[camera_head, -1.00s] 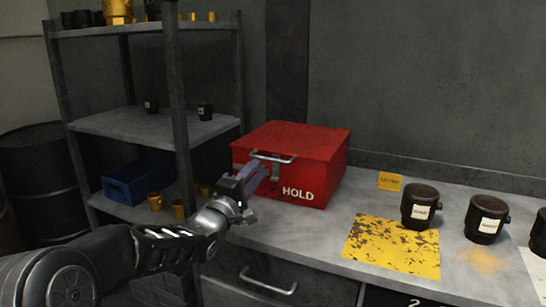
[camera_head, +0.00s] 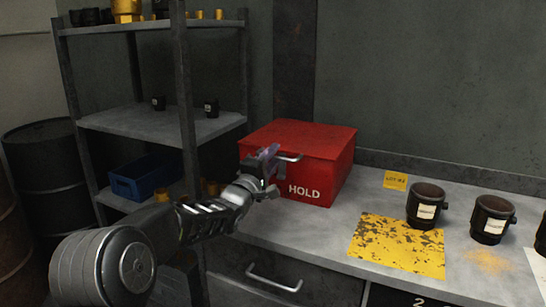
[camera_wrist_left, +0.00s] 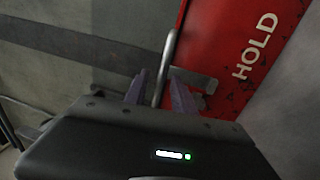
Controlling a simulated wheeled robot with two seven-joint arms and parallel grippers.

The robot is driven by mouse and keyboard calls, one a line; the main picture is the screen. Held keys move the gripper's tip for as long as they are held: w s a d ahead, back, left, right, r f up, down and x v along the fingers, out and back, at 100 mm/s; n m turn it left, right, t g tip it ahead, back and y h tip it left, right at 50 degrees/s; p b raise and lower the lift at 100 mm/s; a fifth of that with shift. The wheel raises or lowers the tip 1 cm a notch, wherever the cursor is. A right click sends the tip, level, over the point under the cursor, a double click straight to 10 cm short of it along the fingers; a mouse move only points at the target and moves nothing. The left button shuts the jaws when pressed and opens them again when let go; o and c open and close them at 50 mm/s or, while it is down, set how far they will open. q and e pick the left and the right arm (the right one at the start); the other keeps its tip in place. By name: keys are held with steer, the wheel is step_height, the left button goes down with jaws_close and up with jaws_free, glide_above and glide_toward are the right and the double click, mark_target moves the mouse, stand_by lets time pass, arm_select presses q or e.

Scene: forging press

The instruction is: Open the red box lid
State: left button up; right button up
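The red box (camera_head: 316,177), marked HOLD, sits on the grey bench with its lid (camera_head: 318,137) down. A silver handle (camera_head: 290,158) sticks out at the top of its front. My left gripper (camera_head: 268,158) is at the left part of this handle. In the left wrist view the silver handle (camera_wrist_left: 166,62) passes between the two purple fingers of my left gripper (camera_wrist_left: 160,92). The fingers stand apart, with a gap on the left of the bar. The red box (camera_wrist_left: 245,50) fills the upper right there. My right gripper is not in view.
Black mugs (camera_head: 426,204) stand on the right of the bench near a yellow worn plate (camera_head: 398,246) and a small yellow tag (camera_head: 396,181). A metal shelf (camera_head: 165,127) with a blue bin (camera_head: 146,178) stands at left. A drawer handle (camera_head: 273,280) sits below the bench edge.

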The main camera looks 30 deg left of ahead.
arm_select(q)
jaws_close()
stand_by(0.3)
stand_by(1.2)
